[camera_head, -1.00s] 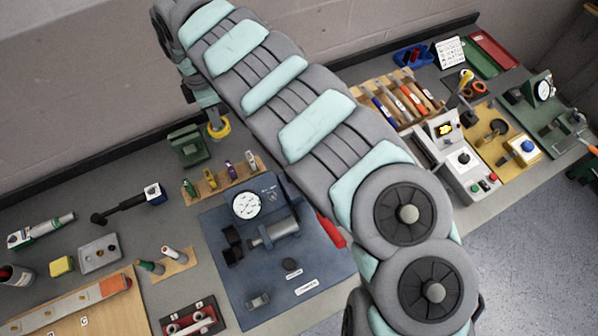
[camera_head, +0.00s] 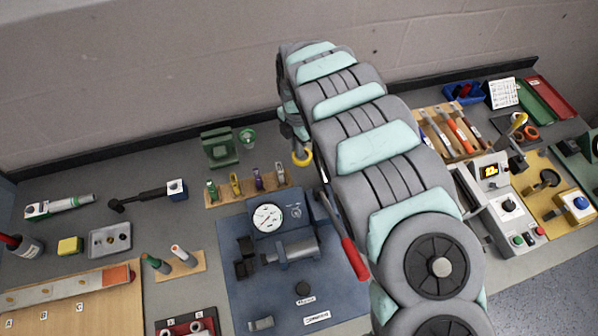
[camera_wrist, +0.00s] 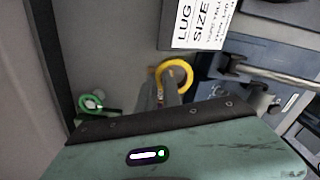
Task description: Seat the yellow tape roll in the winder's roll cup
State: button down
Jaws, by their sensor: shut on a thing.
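The yellow tape roll (camera_head: 302,158) hangs at the end of my gripper (camera_head: 299,146), which is shut on it. In the wrist view the roll shows as a yellow ring (camera_wrist: 176,74); the fingertips are hard to make out there. I cannot say for sure which part is the winder's roll cup; a yellow base plate (camera_head: 553,207) with a dark round part and a blue-button block stands at the far right.
A wooden tool rack (camera_head: 452,142) and grey control box (camera_head: 512,222) stand right. My arm hides the middle bench.

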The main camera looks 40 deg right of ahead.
aim_at(298, 175)
notch_tip(298, 175, down, 12)
jog(key=shift+r, duration=0.15)
dwell(0.5)
jog(key=c, duration=1.5)
grip_release()
notch_tip(298, 175, up, 11)
jog(key=shift+r, duration=0.15)
jog(key=shift+o, duration=1)
jog(key=shift+r, duration=0.35)
jog(key=o, duration=0.7)
